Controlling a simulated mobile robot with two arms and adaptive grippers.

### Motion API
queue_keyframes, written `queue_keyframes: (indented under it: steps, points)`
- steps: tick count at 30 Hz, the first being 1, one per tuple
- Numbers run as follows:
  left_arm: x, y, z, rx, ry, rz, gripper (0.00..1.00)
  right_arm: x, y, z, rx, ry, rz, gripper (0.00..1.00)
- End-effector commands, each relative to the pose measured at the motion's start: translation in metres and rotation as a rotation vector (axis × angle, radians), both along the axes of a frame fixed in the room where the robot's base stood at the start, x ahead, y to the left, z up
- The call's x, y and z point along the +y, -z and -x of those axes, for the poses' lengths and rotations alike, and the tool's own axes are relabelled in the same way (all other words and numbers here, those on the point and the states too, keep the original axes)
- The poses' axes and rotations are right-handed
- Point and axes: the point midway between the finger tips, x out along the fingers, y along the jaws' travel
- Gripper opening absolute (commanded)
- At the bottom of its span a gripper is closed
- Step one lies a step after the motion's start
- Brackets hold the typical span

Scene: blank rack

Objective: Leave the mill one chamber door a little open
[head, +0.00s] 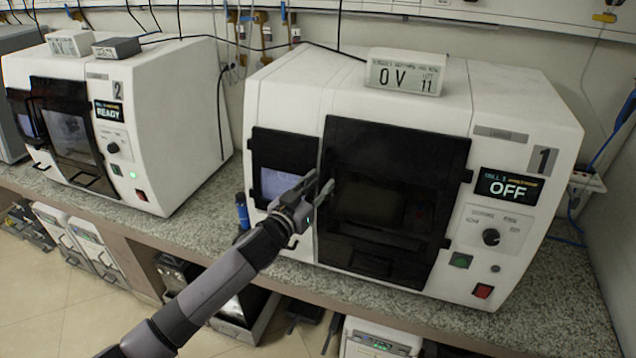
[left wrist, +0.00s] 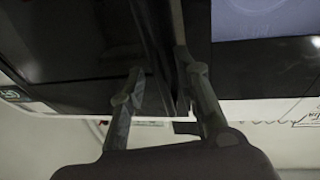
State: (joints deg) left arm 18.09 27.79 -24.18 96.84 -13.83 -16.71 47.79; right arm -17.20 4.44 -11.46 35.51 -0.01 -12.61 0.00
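Mill one (head: 545,215) is the white machine at the right of the head view, labelled 1, its display reading OFF. Its large dark chamber door (head: 400,150) has hinges on its right side. I cannot tell whether the door stands slightly ajar. My left gripper (head: 320,184) is at the door's left edge, about mid-height. In the left wrist view the chamber door (left wrist: 70,50) fills the left, and the two fingers stand apart on either side of a dark upright edge or handle. Whether both fingers touch it is unclear. My right gripper is not in view.
A smaller dark panel with a lit screen (head: 280,186) is left of the chamber door. A box marked OV 11 (head: 405,72) sits on mill one. Mill 2 (head: 180,110), reading READY, stands left. A blue bottle (head: 242,211) stands between them on the speckled counter (head: 560,290).

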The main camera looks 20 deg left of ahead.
Motion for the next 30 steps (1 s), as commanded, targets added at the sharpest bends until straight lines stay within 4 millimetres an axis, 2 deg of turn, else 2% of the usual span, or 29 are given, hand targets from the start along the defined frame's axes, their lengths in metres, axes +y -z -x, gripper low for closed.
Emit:
queue_keyframes:
  steps: [7, 21, 30]
  points:
    - [0.0000, 0.0001, -0.0005, 0.000, 0.000, 0.000, 0.30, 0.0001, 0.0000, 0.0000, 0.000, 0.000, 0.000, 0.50]
    - [0.0002, 0.0001, -0.0003, 0.000, 0.000, 0.000, 0.00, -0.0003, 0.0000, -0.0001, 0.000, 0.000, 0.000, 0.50]
    - [0.0001, 0.0002, -0.0002, 0.000, 0.000, 0.000, 0.00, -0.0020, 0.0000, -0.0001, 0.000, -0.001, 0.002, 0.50]
